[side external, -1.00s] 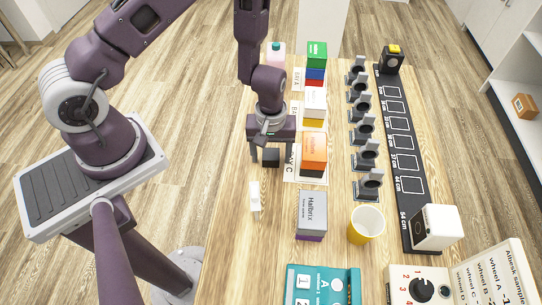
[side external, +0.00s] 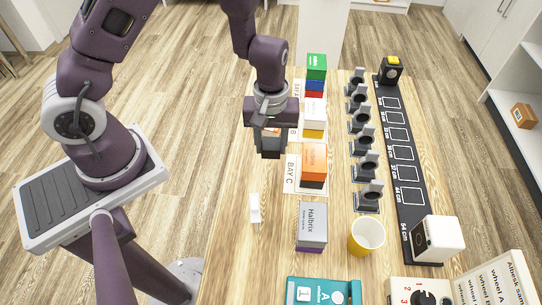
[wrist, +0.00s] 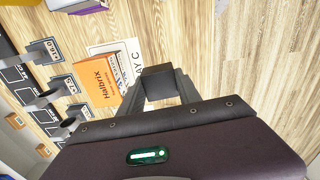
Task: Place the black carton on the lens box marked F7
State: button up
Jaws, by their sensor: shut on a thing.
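My gripper (side external: 271,152) is shut on the black carton (wrist: 158,83), a small dark block between the fingers in the wrist view. In the side view it hangs above the table, left of the box stacks. No F7 mark can be read on any box. An orange box (side external: 314,157) lies on a dark box on the BAY C card; in the wrist view the orange box (wrist: 97,81) reads Halbrix. A white box (side external: 314,109) is on a yellow one near BAY B. Green (side external: 316,66), blue and red boxes are stacked behind. A grey Halbrix box (side external: 312,218) lies on a purple one in front.
A row of grey stands (side external: 367,165) and a black marked strip (side external: 407,180) run along the right. A yellow cup (side external: 366,237), a white cube-like device (side external: 439,238) and a teal box (side external: 322,291) are nearer. A small white object (side external: 254,208) stands left. Table's left side is mostly clear.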

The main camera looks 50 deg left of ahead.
jog(key=w+a+r, duration=0.4)
jog(key=w+a, duration=0.6)
jog(key=a, duration=0.2)
jog(key=shift+m, duration=0.4)
jog(key=f, duration=0.9)
jog(key=shift+a+f, duration=0.25)
jog(key=shift+a, duration=0.1)
jog(key=shift+s+f, duration=0.1)
jog(key=o, duration=1.3)
jog(key=shift+o, duration=0.2)
